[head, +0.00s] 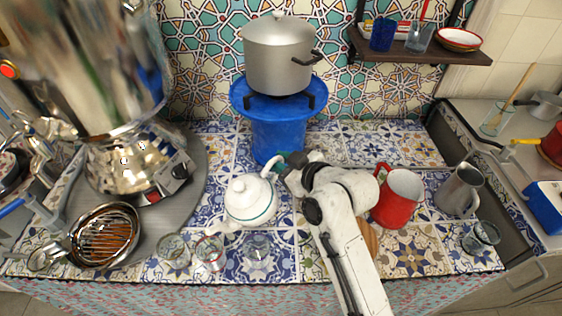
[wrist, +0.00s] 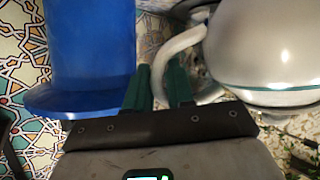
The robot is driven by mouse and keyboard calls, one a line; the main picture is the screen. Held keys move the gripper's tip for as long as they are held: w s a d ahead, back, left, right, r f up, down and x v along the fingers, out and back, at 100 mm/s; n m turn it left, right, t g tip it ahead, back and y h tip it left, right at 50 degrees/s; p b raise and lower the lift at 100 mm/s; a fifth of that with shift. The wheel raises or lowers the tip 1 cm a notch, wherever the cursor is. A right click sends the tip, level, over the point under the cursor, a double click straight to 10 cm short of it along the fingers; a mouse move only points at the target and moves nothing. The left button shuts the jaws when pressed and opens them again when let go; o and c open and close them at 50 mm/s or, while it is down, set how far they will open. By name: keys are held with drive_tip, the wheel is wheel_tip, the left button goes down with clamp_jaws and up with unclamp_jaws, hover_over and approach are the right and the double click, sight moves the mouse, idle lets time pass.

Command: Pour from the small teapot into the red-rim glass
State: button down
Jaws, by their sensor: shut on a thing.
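The small white teapot (head: 249,204) has a thin green band and stands upright left of my arm in the head view. Its spout points left toward the front, and I cannot tell whether its base touches the tiles. My gripper (head: 274,163) is shut on the teapot's handle, at the back right of the pot. The wrist view shows the green fingers (wrist: 160,88) at the pale handle, with the teapot's body (wrist: 268,50) at right. The red-rim glass (head: 211,254) stands upright near the counter's front edge, in front of the teapot and to its left.
Clear glasses (head: 173,251) (head: 258,249) flank the red-rim glass. A blue stand (head: 277,132) bearing a steel pot (head: 278,57) is close behind my gripper. A large samovar (head: 110,90) and a strainer pan (head: 104,238) are left; a red pitcher (head: 398,198) is right.

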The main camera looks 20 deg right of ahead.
sight(278, 157)
drive_tip(key=shift+n+h, duration=0.5)
drive_tip(key=shift+n, duration=0.2)
drive_tip(key=shift+s+a+r+p, duration=0.1)
drive_tip(key=shift+a+r+p, duration=0.1)
drive_tip(key=shift+r, duration=0.5)
drive_tip(key=shift+s+a+r+p, duration=0.1)
drive_tip(key=shift+r+p, duration=0.1)
drive_tip(key=shift+r, duration=0.55)
drive_tip(key=shift+a+r+p, duration=0.15)
drive_tip(key=shift+r+p, duration=0.05)
drive_tip(key=shift+r, duration=0.5)
idle(1.5)
drive_tip(key=shift+t, duration=0.3)
idle(0.4)
